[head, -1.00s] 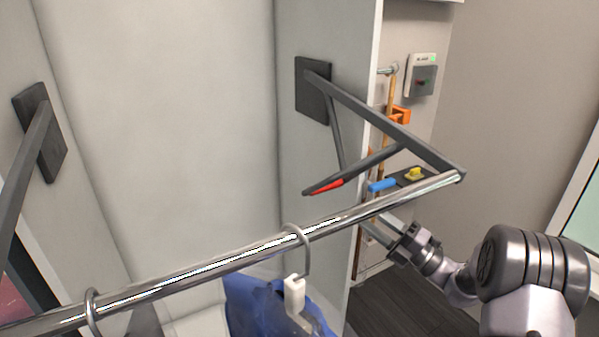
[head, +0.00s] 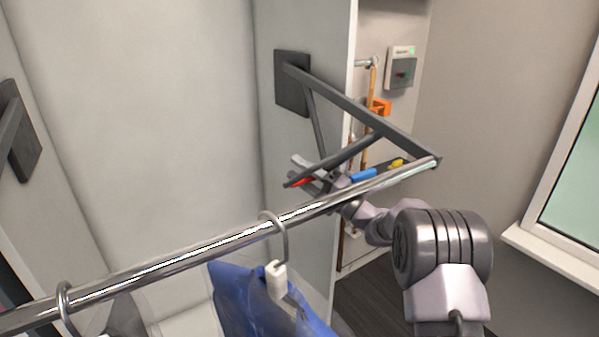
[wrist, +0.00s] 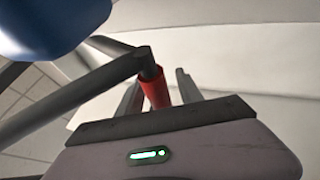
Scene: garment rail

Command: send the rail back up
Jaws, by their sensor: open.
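The chrome rail (head: 190,248) hangs out in front of the wardrobe on dark pivoting side arms (head: 365,108). A dark lever with a red grip (head: 303,182) sticks out under the right side arm. In the wrist view the red grip (wrist: 157,92) stands between my two fingers. My gripper (head: 300,170) is open around the grip in the head view, partly hidden behind the rail and lever. The wrist view shows my gripper (wrist: 158,85) with a gap on the right side of the grip; contact on the left cannot be told.
A blue garment (head: 245,300) hangs on a hanger (head: 276,280) below the rail; a second hook (head: 65,305) is at left. The right panel has a wall switch box (head: 401,68), an orange holder (head: 380,106) and blue and yellow items (head: 363,174) beyond the rail.

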